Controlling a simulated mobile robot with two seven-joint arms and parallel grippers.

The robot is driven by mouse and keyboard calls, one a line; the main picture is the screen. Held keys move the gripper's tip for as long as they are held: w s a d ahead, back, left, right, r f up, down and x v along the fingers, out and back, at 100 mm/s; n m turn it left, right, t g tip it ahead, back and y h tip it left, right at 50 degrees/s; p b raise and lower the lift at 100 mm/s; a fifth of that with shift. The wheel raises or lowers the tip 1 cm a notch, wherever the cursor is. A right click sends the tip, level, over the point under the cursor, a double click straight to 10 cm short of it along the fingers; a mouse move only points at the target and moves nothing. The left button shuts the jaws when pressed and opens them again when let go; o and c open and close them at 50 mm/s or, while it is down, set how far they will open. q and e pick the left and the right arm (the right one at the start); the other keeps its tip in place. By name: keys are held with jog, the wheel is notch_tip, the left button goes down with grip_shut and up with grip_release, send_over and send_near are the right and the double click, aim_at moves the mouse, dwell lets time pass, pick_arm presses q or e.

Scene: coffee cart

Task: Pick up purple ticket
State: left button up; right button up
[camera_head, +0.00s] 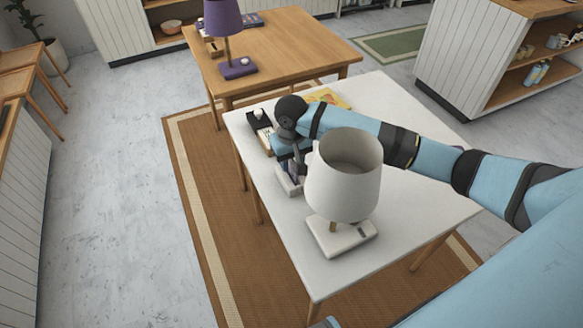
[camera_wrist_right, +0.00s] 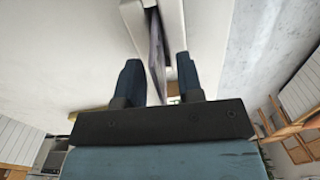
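The purple ticket (camera_wrist_right: 156,62) stands on edge in a slot of a small white holder (camera_wrist_right: 172,22), seen in the right wrist view. In the head view the holder (camera_head: 287,181) sits on the white table near its left edge. My right gripper (camera_wrist_right: 160,75) is open, with one finger on each side of the ticket. Gaps show between the fingers and the ticket. In the head view the right gripper (camera_head: 292,162) is low over the holder and partly hides the ticket. My left gripper is not in view.
A white lamp (camera_head: 344,180) stands on the white table (camera_head: 410,235), close to my right forearm. Dark and light small items (camera_head: 260,122) and a yellow item (camera_head: 327,97) lie beyond the gripper. A wooden table (camera_head: 290,55) with a purple lamp (camera_head: 224,22) stands behind.

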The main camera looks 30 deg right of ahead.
jog(key=shift+f, duration=0.45)
jog(key=shift+c, duration=0.2)
grip_shut()
jog(key=shift+r, duration=0.2)
